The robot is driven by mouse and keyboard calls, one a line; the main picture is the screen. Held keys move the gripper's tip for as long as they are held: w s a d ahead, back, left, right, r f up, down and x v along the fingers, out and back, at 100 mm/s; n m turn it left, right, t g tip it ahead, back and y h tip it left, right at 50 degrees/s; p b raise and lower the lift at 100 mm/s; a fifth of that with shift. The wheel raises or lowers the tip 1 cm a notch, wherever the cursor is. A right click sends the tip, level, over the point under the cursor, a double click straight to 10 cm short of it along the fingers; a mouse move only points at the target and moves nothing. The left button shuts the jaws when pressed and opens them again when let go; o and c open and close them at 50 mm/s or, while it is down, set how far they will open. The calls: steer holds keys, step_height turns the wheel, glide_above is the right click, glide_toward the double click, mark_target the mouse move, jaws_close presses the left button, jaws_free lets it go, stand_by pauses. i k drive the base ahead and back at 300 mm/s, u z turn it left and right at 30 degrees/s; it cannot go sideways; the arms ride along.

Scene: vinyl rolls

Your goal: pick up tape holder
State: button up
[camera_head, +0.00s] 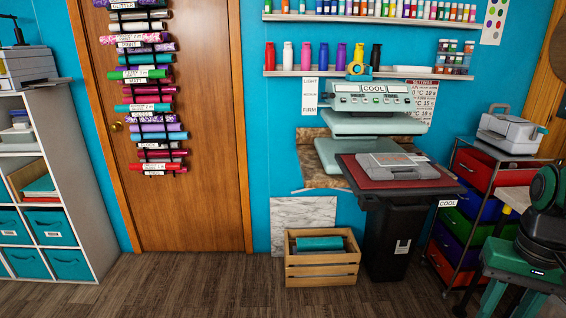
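A small teal item with a yellow-tan round part (358,72), which looks like the tape holder, sits on top of the pale green heat press (372,97) at the back wall. It is small in the picture, so its finer shape is hard to tell. It stands just in front of the lower wall shelf. My gripper is not in view, and nothing is seen touching the item.
The heat press stands behind a dark red mat (376,182) bearing a grey case (393,164). Below are a black bin (393,240) and a wooden crate (322,270). A drawer cart (478,220) and dark machine stand right. Floor (190,285) before the door is clear.

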mark_target(356, 68)
steer(key=i, duration=1.05)
steer(key=u, duration=0.35)
